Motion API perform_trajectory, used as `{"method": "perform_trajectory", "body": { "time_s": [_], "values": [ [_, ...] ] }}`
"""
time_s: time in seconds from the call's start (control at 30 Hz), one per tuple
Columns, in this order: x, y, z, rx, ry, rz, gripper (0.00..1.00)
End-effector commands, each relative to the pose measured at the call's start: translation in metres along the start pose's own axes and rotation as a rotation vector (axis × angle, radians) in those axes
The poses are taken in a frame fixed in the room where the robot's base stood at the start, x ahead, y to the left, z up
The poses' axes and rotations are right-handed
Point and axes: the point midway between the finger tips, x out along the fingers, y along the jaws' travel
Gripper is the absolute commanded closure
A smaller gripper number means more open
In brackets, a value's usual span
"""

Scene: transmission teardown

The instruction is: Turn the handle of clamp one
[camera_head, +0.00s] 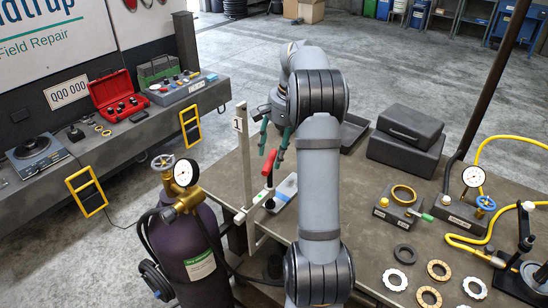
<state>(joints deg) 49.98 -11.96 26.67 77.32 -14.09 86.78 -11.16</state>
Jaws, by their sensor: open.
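A clamp with an upright red handle (269,161) stands near the left edge of the workbench. Its dark lower part is by a pale plate (287,187) with a blue patch. A beige post (244,160) with a small numbered tag, seemingly a 1, stands just left of it. My gripper (272,145) is above the clamp, its teal fingers pointing down and spread apart. The red handle's top shows between or just behind the fingertips; I cannot tell whether they touch it. My arm hides part of the bench to the right.
The bench (350,200) holds a dark case (408,135), a fixture with a brass ring (402,195), a gauge (473,177), a yellow hose (485,150) and several loose rings. A purple gas cylinder (196,255) stands at the bench's left. A red toolbox (115,95) sits on the left counter.

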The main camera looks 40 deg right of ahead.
Motion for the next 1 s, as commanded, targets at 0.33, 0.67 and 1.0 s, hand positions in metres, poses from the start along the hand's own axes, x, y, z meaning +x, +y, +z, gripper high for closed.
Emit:
{"method": "perform_trajectory", "body": {
  "time_s": [0.33,0.67,1.0],
  "values": [
    [0.017,0.000,0.000,0.001,0.001,-0.001,0.54],
    [0.017,0.000,0.000,0.001,0.001,-0.001,0.65],
    [0.016,0.000,0.000,0.001,0.001,-0.001,0.85]
  ]
}}
